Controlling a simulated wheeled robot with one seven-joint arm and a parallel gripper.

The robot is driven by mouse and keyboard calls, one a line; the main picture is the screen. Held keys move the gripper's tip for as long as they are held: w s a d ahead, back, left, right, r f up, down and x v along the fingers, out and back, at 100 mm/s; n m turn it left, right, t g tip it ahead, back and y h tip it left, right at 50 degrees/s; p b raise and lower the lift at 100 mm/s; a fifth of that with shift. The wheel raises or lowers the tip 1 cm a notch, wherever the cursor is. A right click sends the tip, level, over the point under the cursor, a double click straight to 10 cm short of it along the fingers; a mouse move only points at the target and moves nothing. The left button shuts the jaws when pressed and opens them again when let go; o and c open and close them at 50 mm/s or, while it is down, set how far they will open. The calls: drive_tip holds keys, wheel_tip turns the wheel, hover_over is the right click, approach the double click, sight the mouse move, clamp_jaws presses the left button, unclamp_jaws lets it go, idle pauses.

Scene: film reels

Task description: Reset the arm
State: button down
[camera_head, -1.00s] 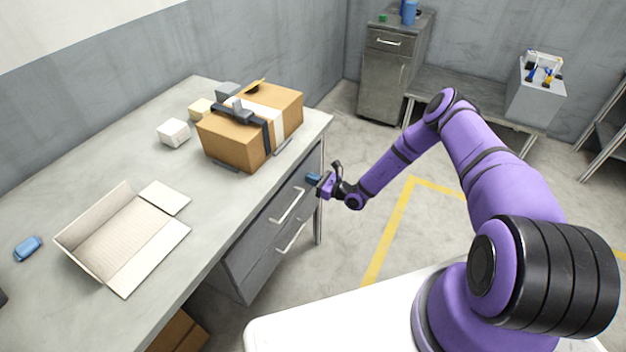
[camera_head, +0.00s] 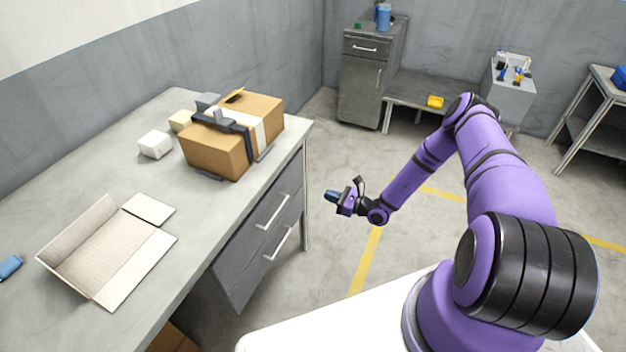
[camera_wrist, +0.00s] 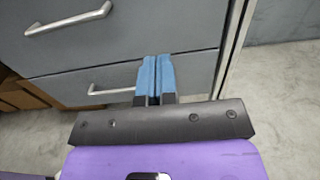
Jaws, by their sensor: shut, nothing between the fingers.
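My gripper (camera_head: 332,196) is at the end of my purple arm, held out over the open floor to the right of the desk drawers. In the wrist view its two blue fingertips (camera_wrist: 156,78) lie side by side, pressed together with nothing between them. The gripper is apart from the desk and touches nothing that I can see. The grey drawers (camera_wrist: 120,40) with metal handles appear beyond the fingertips in the wrist view.
The desk (camera_head: 90,200) at left bears a taped cardboard box (camera_head: 215,150), an open carton (camera_head: 100,250), small blocks and a blue item (camera_head: 9,267). A metal cabinet (camera_head: 370,80), low bench (camera_head: 420,92) and shelf (camera_head: 590,120) stand behind. The middle floor is clear.

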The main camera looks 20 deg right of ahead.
drive_tip(key=s+a+r+n+g+h, duration=0.15)
drive_tip(key=r+n+g, duration=0.4)
drive_tip(key=r, duration=0.75)
drive_tip(key=s+a+r+n+g, duration=0.3)
drive_tip(key=r+n, duration=0.4)
drive_tip(key=r, duration=0.6)
drive_tip(key=s+r+n+g+h, duration=0.15)
drive_tip(key=r+n+g, duration=0.4)
drive_tip(key=r, duration=0.85)
drive_tip(key=s+r+n+t+h, duration=0.2)
drive_tip(key=s+r+n+h, duration=0.35)
drive_tip(key=s+r, duration=0.9)
drive_tip(key=s+d+r+n+t+h, duration=0.1)
drive_tip(key=s+r+t+h, duration=0.1)
drive_tip(key=s+r, duration=0.2)
drive_tip(key=s+d+r+n+t+h, duration=0.2)
drive_tip(key=s+r, duration=0.2)
drive_tip(key=s, duration=0.7)
drive_tip(key=shift+d+n, duration=0.1)
drive_tip(key=shift+n, duration=0.15)
